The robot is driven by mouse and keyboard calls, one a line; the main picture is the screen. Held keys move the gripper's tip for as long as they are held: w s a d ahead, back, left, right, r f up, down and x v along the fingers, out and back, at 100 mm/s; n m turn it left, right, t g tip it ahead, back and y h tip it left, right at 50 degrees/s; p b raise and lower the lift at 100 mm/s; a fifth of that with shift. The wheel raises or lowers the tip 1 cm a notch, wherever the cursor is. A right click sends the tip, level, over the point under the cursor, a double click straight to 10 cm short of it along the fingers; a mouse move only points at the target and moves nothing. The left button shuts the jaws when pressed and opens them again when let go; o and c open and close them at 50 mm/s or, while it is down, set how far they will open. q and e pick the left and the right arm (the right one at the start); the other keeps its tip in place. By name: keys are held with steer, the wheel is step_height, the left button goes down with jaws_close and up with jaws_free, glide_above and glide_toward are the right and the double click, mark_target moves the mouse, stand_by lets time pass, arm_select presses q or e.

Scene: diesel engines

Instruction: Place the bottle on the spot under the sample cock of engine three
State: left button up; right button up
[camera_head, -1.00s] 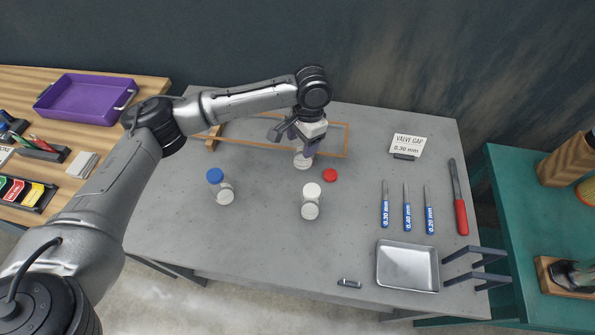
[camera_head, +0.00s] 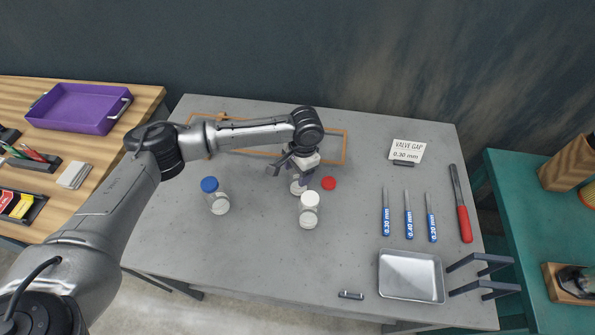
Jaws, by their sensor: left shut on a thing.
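My left gripper (camera_head: 296,167) reaches in over the grey table and is shut on a small bottle (camera_head: 299,189). Only the bottle's pale lower end shows below the fingers; the gripper hides the rest. I cannot tell whether its base touches the table. A clear bottle with a white cap (camera_head: 309,212) stands just in front. A blue-capped bottle (camera_head: 216,197) stands to the left. No engine or sample cock is in view. My right gripper is not in view.
An orange-brown frame outline (camera_head: 345,147) lies behind the gripper. Blue feeler gauges (camera_head: 409,222), a red-handled tool (camera_head: 464,222), a metal tray (camera_head: 411,290) and a "VALVE GAP 0.30 mm" card (camera_head: 407,151) occupy the right. The front left of the table (camera_head: 240,255) is clear.

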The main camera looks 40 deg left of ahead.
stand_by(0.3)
arm_select(q)
steer(key=o, duration=0.9)
steer(key=shift+f, duration=0.1)
steer(key=shift+o, duration=0.2)
steer(key=shift+r, duration=0.2)
steer(key=r, duration=0.3)
steer(key=w+r+p, duration=0.1)
steer(key=r, duration=0.3)
steer(key=r+p, duration=0.1)
steer(key=r, duration=0.2)
steer(key=shift+w+d+r, duration=0.25)
steer(key=shift+w, duration=0.05)
steer(key=shift+o, duration=0.4)
steer(key=shift+w+r, duration=0.1)
steer(key=shift+r, duration=0.55)
